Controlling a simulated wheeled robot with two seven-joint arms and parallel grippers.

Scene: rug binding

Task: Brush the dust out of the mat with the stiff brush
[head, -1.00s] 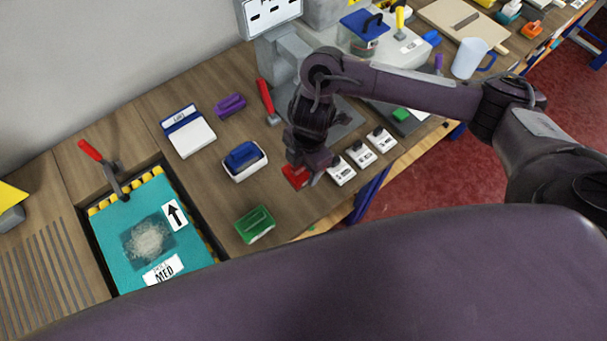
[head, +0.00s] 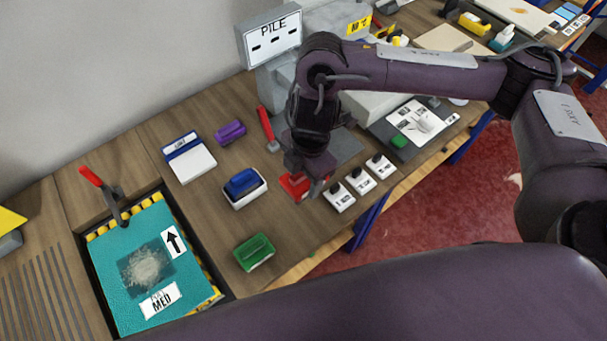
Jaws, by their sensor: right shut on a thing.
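The teal mat (head: 120,302) lies in a dark tray with yellow-and-black striped edges at lower left. A grey-white patch of dust (head: 146,268) sits on a darker area of it, beside an arrow label and a "MED" label. My right gripper (head: 302,186) points down and is shut on a red brush-like block (head: 291,181), mostly hidden by the fingers. I cannot tell whether the block touches the bench. Other brush-like blocks are a green one (head: 254,252), a blue one (head: 241,183) in a white holder and a purple one (head: 230,132). My left gripper is not in view.
A red-handled tool (head: 103,189) stands at the mat's upper edge. Another red-handled tool (head: 267,127) lies near the "PILE" sign (head: 273,37). Three white labelled blocks (head: 360,181) line the bench edge, right of my gripper. Bare bench (head: 208,229) lies between mat and green block.

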